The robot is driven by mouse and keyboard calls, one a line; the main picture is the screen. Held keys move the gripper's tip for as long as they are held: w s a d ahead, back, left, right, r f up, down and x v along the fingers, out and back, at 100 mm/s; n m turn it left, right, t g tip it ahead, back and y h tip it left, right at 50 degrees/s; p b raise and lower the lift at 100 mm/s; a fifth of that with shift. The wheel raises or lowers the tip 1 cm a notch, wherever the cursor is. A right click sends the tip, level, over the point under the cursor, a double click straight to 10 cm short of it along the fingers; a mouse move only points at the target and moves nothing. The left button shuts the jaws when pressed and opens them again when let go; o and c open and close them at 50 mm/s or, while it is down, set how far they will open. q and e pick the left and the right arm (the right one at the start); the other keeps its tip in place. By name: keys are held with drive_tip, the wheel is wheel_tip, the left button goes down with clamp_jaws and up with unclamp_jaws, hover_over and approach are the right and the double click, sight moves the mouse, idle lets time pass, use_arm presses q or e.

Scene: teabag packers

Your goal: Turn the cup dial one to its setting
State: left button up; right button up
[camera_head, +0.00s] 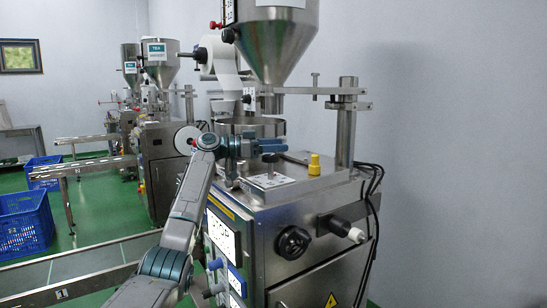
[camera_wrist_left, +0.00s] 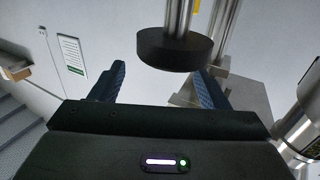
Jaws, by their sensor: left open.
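My left gripper (camera_head: 272,147) reaches in from the left over the steel machine top, beside the round metal turret (camera_head: 250,127). Its blue fingers are spread and empty. In the left wrist view, a black round disc (camera_wrist_left: 174,50) on a steel shaft shows beyond and between the open fingers (camera_wrist_left: 160,84), apparently not gripped. I cannot tell for sure whether this disc is cup dial one. In the head view, a small white marked plate (camera_head: 267,181) lies below the fingers, and the gripper partly hides what is around it. My right gripper is out of view.
A yellow knob (camera_head: 314,165) stands right of the plate, near a steel post (camera_head: 345,135). A black handwheel (camera_head: 293,242) is on the machine's front. A steel hopper (camera_head: 275,42) hangs above. Blue crates (camera_head: 26,226) stand on the floor at left.

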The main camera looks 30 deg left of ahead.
use_arm(q)
drive_tip(key=s+d+b, duration=0.1)
drive_tip(key=s+d, duration=0.3)
drive_tip(key=s, duration=0.2)
drive_tip(key=s+d+r+b, duration=0.1)
drive_tip(key=s+d+b, duration=0.1)
drive_tip(key=s, duration=0.5)
drive_tip(key=shift+s+d, duration=0.15)
drive_tip(key=shift+d, duration=0.75)
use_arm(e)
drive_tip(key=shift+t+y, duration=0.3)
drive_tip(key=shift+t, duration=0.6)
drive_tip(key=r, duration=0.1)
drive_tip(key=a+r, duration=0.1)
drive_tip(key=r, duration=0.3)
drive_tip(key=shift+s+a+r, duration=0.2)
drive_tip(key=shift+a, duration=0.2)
